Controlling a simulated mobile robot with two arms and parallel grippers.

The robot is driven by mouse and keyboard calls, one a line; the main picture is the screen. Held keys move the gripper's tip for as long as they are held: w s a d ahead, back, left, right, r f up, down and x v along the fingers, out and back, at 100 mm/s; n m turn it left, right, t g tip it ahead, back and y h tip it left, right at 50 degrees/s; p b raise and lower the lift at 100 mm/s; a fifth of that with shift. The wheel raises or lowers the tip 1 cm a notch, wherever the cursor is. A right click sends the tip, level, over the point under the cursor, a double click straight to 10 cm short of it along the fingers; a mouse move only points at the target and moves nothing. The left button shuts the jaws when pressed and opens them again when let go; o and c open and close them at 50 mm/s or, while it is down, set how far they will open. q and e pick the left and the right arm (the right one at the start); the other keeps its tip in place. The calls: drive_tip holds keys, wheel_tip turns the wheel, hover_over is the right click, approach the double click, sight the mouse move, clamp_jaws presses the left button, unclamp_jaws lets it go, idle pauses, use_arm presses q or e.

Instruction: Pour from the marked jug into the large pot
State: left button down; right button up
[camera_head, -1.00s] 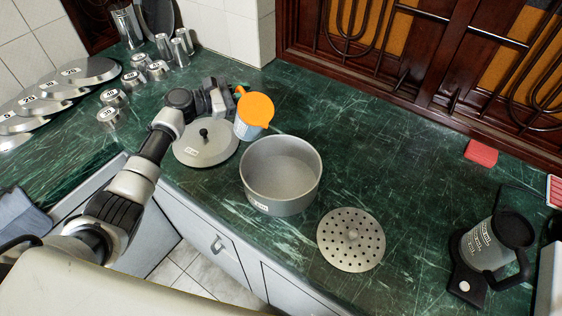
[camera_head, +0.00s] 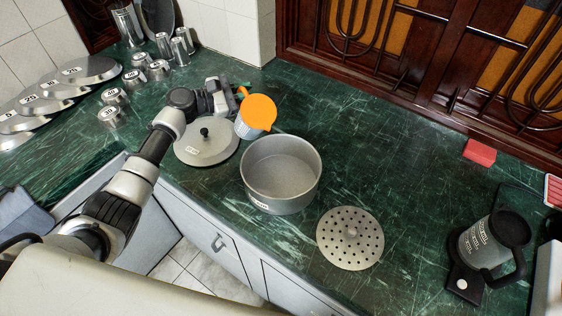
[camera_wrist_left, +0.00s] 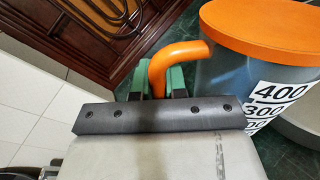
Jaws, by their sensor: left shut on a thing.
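The marked jug (camera_head: 249,126) has an orange lid and stands upright behind the large pot, slightly to its left. In the left wrist view the jug (camera_wrist_left: 236,78) shows black 400 and 300 marks and an orange handle. My left gripper (camera_head: 232,92) reaches in from the left and is shut on the jug's handle. In the left wrist view the green-padded fingers (camera_wrist_left: 160,84) sit on both sides of the handle. The large grey pot (camera_head: 281,200) is open and looks empty. My right gripper is not in view.
A round lid (camera_head: 206,154) lies left of the pot, under my left wrist. A perforated disc (camera_head: 350,252) lies right of the pot. A kettle (camera_head: 486,240) on a black base and a red sponge (camera_head: 480,152) are at the right. Metal cups (camera_head: 158,69) and lids stand at the far left.

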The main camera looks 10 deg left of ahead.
sight(249, 113)
use_arm(q)
drive_tip(key=shift+s+d+r+m+p, duration=0.2)
drive_tip(key=shift+r+m+p, duration=0.1)
drive_tip(key=shift+r+p, duration=0.05)
drive_tip(key=shift+s+d+r, duration=0.15)
drive_tip(key=shift+d, duration=0.05)
idle(0.4)
drive_tip(key=shift+s+d+r+m+y+p, duration=0.3)
drive_tip(key=shift+s+d+m, duration=0.2)
drive_tip(key=shift+m, duration=0.5)
idle(1.7)
